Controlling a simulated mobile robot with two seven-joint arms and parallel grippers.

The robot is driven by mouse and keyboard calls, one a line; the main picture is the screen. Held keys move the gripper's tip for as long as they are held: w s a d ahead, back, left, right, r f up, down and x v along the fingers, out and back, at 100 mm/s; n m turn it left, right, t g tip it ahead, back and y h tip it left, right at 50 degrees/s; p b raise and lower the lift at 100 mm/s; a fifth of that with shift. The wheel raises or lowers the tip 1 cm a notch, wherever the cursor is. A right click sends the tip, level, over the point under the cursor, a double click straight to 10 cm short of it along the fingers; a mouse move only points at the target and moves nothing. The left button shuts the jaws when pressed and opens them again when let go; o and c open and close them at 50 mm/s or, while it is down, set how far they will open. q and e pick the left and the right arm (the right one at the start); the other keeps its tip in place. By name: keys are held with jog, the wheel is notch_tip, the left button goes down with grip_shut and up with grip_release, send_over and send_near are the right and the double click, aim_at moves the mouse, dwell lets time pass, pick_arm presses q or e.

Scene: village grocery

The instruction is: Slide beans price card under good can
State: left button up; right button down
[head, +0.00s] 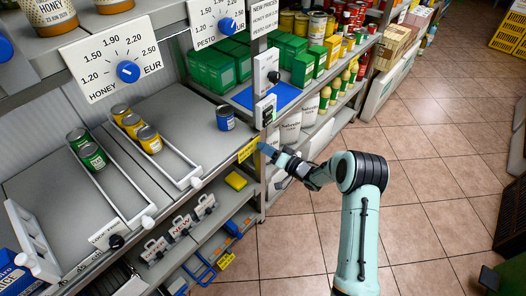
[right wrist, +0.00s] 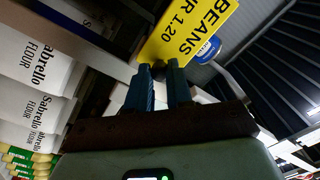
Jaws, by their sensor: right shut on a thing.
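The yellow beans price card (head: 248,150) is upright at the front edge of the shelf (head: 190,103). It reads BEANS and 1.20 in the right wrist view (right wrist: 188,34). My right gripper (head: 268,150) is shut on the card's near end, with its blue fingers (right wrist: 163,86) close together. A blue can (head: 225,118) stands alone on the shelf behind the card; part of it shows past the card in the right wrist view (right wrist: 208,49). Two green cans (head: 91,155) and several yellow cans (head: 149,139) stand in lanes to the left. My left gripper is not in view.
A white rail (head: 194,183) edges the yellow cans' lane. White holders (head: 265,110) with black knobs stand right of the blue can.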

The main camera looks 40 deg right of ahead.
jog(key=shift+s+d+r, duration=0.1)
jog(key=shift+d+r, duration=0.05)
jog(key=shift+d, duration=0.55)
jog(key=c, duration=1.2)
grip_release()
jog(key=shift+o, duration=1)
jog(key=shift+d+f, duration=0.15)
jog(key=shift+f, duration=0.05)
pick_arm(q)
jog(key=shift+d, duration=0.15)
pick_arm(e)
jog(key=shift+a, duration=0.25)
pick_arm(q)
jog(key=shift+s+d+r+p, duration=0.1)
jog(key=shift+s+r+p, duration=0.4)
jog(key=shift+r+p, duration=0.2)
pick_arm(e)
jog(key=s+d, duration=0.1)
jog(key=s, duration=1.2)
jog(key=shift+s, duration=0.15)
